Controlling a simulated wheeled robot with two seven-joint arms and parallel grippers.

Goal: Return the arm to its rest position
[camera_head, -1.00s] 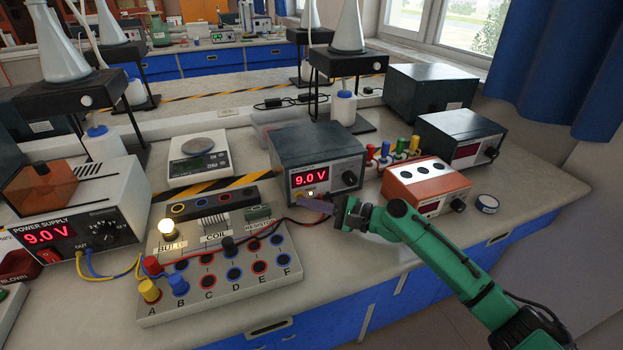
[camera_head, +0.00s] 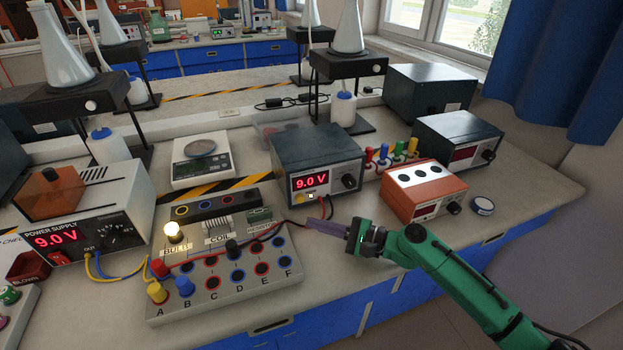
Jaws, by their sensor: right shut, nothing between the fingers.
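My right arm is green and comes in from the lower right. My right gripper (camera_head: 331,229) is shut and empty, above the bench's front part, just right of the grey circuit board (camera_head: 215,300) and in front of the middle meter box. Its purple-grey fingers point left. The board carries a lit bulb (camera_head: 173,232), a coil (camera_head: 217,230) and a resistor block (camera_head: 259,215), with lettered sockets A to F. My left gripper is not in the view.
A power supply (camera_head: 125,200) reading 9.0 V stands at the left. The dark meter box (camera_head: 315,150), also reading 9.0 V, stands in the middle. An orange-fronted box (camera_head: 424,190) and a tape roll (camera_head: 483,206) lie near my arm. Bare bench (camera_head: 370,262) lies beneath it.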

